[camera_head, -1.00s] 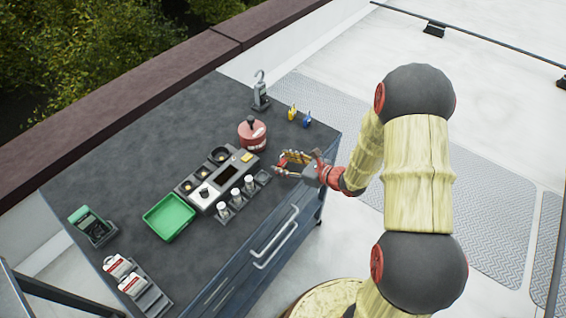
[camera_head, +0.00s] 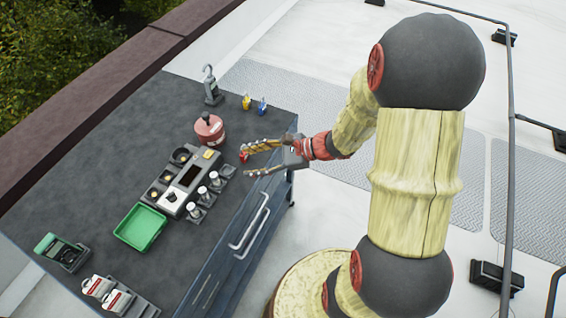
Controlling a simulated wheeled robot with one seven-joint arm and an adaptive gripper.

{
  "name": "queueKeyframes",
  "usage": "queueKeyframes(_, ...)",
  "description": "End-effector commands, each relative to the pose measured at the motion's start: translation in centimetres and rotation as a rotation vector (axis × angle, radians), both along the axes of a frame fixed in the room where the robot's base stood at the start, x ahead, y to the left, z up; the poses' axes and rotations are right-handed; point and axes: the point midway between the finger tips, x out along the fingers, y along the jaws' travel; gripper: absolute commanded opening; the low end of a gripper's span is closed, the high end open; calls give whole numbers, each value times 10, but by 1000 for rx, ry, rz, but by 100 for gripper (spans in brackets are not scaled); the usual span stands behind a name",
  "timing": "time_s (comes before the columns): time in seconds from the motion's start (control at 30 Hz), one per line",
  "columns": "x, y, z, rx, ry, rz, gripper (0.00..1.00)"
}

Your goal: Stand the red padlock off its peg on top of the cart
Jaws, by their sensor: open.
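My gripper (camera_head: 245,163) is open, its two fingers pointing left over the right side of the dark cart top (camera_head: 110,150). A small red thing (camera_head: 243,155) shows at the tip of the upper finger. It may be the red padlock, but it is too small and too covered by the finger to be sure. I cannot tell whether a finger touches it, and no peg shows under it. A small yellow thing (camera_head: 246,102) and a blue one (camera_head: 263,106) stand near the cart's back right corner.
A red round pot (camera_head: 210,131) with a black knob stands left of my gripper. A grey organiser (camera_head: 185,175), a row of white-topped pieces (camera_head: 204,193) and a green tray (camera_head: 140,227) lie nearby. A grey hooked stand (camera_head: 212,90) rises at the back. Bare cart top lies at left.

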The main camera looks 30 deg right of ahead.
Motion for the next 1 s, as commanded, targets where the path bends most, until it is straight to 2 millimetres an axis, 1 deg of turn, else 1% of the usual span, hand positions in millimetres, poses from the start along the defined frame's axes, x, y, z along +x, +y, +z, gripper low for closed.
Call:
queueKeyframes(0.03,-15,21,23,-94,-57,136,47)
queueKeyframes(0.07,-25,31,33,-151,-86,215,47)
queueKeyframes(0.1,-41,41,43,-230,-124,317,47)
queueKeyframes(0.17,-64,53,58,-350,-183,467,47)
queueKeyframes(0.2,-78,57,66,-434,-223,560,47)
queueKeyframes(0.27,-99,59,79,-565,-285,697,47)
queueKeyframes(0.3,-112,58,86,-655,-327,783,47)
queueKeyframes(0.33,-121,56,92,-724,-359,846,47)
queueKeyframes(0.4,-140,47,106,-890,-432,982,47)
queueKeyframes(0.5,-159,30,129,-1125,-531,1145,47)
queueKeyframes(0.6,-170,11,151,-1330,-609,1259,47)
queueKeyframes(0.73,-177,-7,175,-1516,-670,1339,47)
queueKeyframes(0.83,-179,-14,184,-1587,-689,1367,47)
queueKeyframes(1.0,-179,-16,186,-1606,-692,1377,47)
